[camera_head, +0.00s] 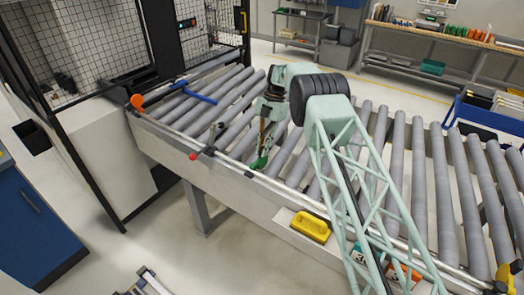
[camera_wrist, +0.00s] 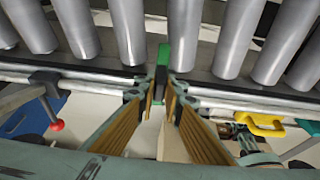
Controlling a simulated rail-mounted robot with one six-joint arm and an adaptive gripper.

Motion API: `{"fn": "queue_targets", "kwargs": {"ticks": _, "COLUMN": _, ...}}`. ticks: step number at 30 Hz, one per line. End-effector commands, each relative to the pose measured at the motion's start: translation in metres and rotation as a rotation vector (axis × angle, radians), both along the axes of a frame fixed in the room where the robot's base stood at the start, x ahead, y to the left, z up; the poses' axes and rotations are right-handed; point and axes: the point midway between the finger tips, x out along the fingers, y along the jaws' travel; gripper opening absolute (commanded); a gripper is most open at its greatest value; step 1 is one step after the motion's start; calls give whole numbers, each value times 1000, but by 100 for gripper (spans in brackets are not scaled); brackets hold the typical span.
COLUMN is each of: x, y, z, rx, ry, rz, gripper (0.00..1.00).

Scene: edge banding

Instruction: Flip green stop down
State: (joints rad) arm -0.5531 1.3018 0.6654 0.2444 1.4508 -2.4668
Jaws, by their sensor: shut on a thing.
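The green stop (camera_head: 259,162) is a small green lever at the front rail of the roller conveyor (camera_head: 240,172). In the wrist view the green stop (camera_wrist: 164,56) rises from between my fingertips toward the rollers, with a dark part just beneath it. My gripper (camera_head: 263,152) reaches down to the rail from above. In the wrist view my gripper (camera_wrist: 162,90) has its ribbed tan fingers closed on the stop's lower part. The fingers hide where the stop meets the rail, so its exact tilt is hard to tell.
A red-knobbed clamp (camera_head: 194,156) sits left along the rail; it also shows in the wrist view (camera_wrist: 56,125). A yellow handle (camera_head: 311,226) is on the conveyor's front side. A blue bar (camera_head: 200,97) and an orange knob (camera_head: 137,101) are at the left. Nearby rollers are bare.

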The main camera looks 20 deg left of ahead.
Motion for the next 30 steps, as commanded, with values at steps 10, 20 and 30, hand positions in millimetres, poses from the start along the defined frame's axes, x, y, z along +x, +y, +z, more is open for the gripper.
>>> {"fn": "queue_targets", "kwargs": {"ticks": 10, "x": -1, "y": 0, "z": -3, "rx": -2, "ry": 2, "rz": 1, "gripper": 23}}
{"fn": "queue_targets", "kwargs": {"ticks": 20, "x": 1, "y": -1, "z": 2, "rx": -2, "ry": 1, "rz": 1, "gripper": 23}}
{"fn": "queue_targets", "kwargs": {"ticks": 30, "x": 12, "y": -2, "z": 32, "rx": 0, "ry": 0, "rz": 0, "gripper": 23}}
